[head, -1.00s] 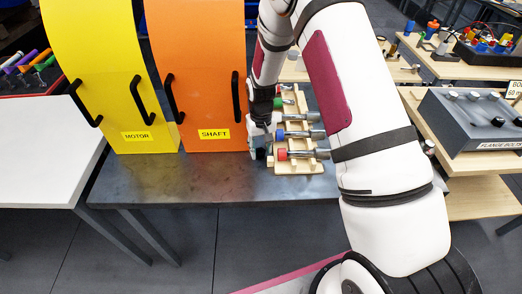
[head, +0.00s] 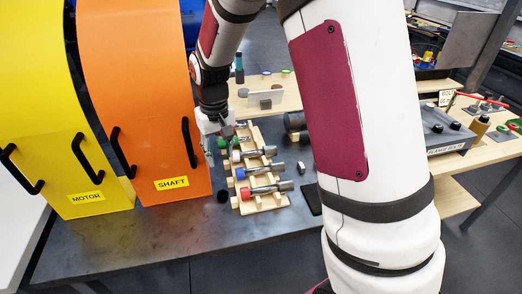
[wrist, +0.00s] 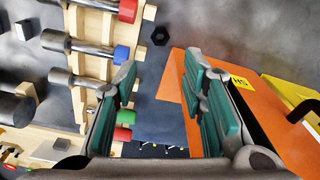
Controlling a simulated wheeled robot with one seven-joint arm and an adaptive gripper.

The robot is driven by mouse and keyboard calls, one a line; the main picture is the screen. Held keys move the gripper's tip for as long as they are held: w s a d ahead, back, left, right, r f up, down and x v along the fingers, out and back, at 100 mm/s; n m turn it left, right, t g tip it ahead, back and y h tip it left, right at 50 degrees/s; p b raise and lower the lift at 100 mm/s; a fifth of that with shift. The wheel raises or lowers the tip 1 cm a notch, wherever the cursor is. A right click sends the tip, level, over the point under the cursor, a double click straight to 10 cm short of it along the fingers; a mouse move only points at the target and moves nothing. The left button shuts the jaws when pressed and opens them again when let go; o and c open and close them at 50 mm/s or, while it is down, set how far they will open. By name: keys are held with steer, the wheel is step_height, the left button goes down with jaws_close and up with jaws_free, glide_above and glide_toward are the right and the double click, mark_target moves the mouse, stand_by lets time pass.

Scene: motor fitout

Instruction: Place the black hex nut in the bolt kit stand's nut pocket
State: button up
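The black hex nut (head: 222,195) lies flat on the dark table, just left of the bolt kit stand, and it also shows in the wrist view (wrist: 160,36). The wooden bolt kit stand (head: 274,203) holds several metal bolts with red, blue, white and green ends; I cannot make out its nut pocket. My gripper (head: 208,153) is between the stand's far left side and the orange cover. In the wrist view my gripper (wrist: 165,75) is open, with nothing between its green-padded fingers. The nut is apart from the fingers.
The orange SHAFT cover (head: 150,120) stands close left of my gripper, with the yellow MOTOR cover (head: 60,130) beyond it. A small metal block (head: 302,168) and a dark flat object (head: 311,200) lie right of the stand. The table front (head: 160,245) is clear.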

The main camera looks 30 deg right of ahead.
steer(key=s+r+t, duration=0.3)
steer(key=s+r, duration=1.5)
steer(key=shift+s+r+t, duration=0.3)
steer(key=shift+s, duration=0.05)
steer(key=shift+o, duration=0.2)
steer(key=s+t, duration=0.1)
steer(key=s, duration=0.5)
steer(key=shift+s+d+r, duration=0.15)
steer(key=shift+s+r, duration=0.2)
steer(key=n+g+b, duration=0.3)
steer(key=n+g, duration=0.2)
steer(key=n, duration=3.1)
glide_above(224, 195)
step_height(224, 195, down, 25)
steer(key=f, duration=0.9)
steer(key=shift+s+a+f+b, duration=0.15)
steer(key=shift+a+f+b, duration=0.05)
steer(key=shift+f+b, duration=0.15)
step_height(224, 195, down, 4)
steer(key=shift+d+f, duration=0.1)
steer(key=shift+f, duration=0.05)
